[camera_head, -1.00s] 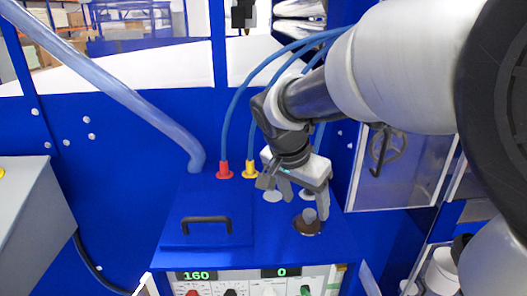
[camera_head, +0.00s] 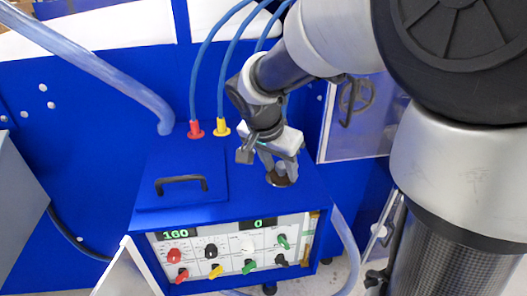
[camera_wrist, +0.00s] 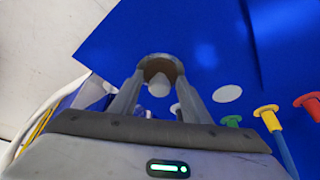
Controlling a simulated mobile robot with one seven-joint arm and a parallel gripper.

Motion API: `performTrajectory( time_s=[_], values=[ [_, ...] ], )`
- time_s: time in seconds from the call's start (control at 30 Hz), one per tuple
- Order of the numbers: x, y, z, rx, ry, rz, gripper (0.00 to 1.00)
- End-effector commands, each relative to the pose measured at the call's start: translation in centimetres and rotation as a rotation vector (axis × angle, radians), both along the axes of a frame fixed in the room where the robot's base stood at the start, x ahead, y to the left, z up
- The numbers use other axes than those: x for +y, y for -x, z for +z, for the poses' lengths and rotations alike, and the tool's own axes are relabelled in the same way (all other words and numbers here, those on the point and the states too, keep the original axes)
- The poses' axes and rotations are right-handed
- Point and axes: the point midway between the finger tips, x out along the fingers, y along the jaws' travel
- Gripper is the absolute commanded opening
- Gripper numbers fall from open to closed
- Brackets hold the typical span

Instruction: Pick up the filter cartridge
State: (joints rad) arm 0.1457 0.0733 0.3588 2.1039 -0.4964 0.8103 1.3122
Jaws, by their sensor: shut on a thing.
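The filter cartridge (camera_head: 279,181) sits upright in the top of the blue machine (camera_head: 222,211), near its right side. It shows as a round brown piece with a pale grey knob (camera_wrist: 159,87) in the wrist view. My gripper (camera_head: 280,171) points down over it, with one finger on each side of the knob. The fingers are shut on the knob, though the exact contact is partly hidden in both views. The cartridge's lower part is hidden inside the machine.
A black handle (camera_head: 181,184) on a lid stands left of the cartridge. Red (camera_head: 195,131) and yellow (camera_head: 221,128) hose fittings rise behind it, with blue hoses near my arm. The front panel (camera_head: 232,246) carries knobs and displays. A clear-panelled frame (camera_head: 352,125) stands to the right.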

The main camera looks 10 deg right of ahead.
Motion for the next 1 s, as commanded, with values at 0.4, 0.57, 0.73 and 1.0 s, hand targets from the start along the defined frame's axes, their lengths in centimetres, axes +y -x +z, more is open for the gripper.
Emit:
performTrajectory(
  time_s=[0.4,0.57,0.73,1.0],
  values=[
    [0.0,0.0,0.5,-0.002,0.000,-0.001,0.04],
    [0.0,-0.1,2.1,-0.006,0.001,-0.001,0.04],
    [0.0,-0.1,5.0,-0.007,0.000,-0.001,0.04],
    [0.0,-0.1,10.6,-0.006,-0.001,-0.001,0.04]
  ],
)
